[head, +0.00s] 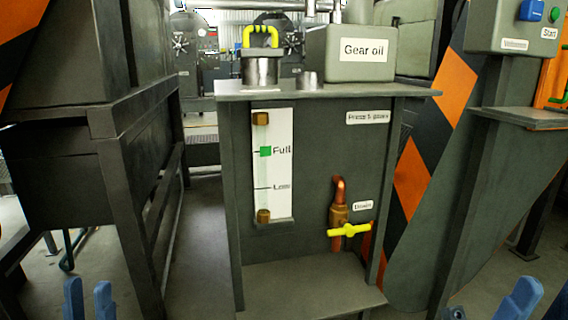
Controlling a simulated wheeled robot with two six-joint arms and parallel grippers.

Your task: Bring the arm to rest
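My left gripper (88,300) is at the bottom left edge, its two blue fingers standing apart with nothing between them. My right gripper (539,303) shows at the bottom right corner, partly cut off by the frame. Its blue fingers are apart, and no object shows between them. Both grippers are low in the picture and show no contact with any equipment.
A dark gear oil stand (310,230) is in the middle, with a level gauge (263,165), a yellow-handled drain valve (349,230) and a yellow-handled filler cap (261,38). Dark machine frames stand left; a control box (512,25) is at the right. Floor (203,220) shows left of the stand.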

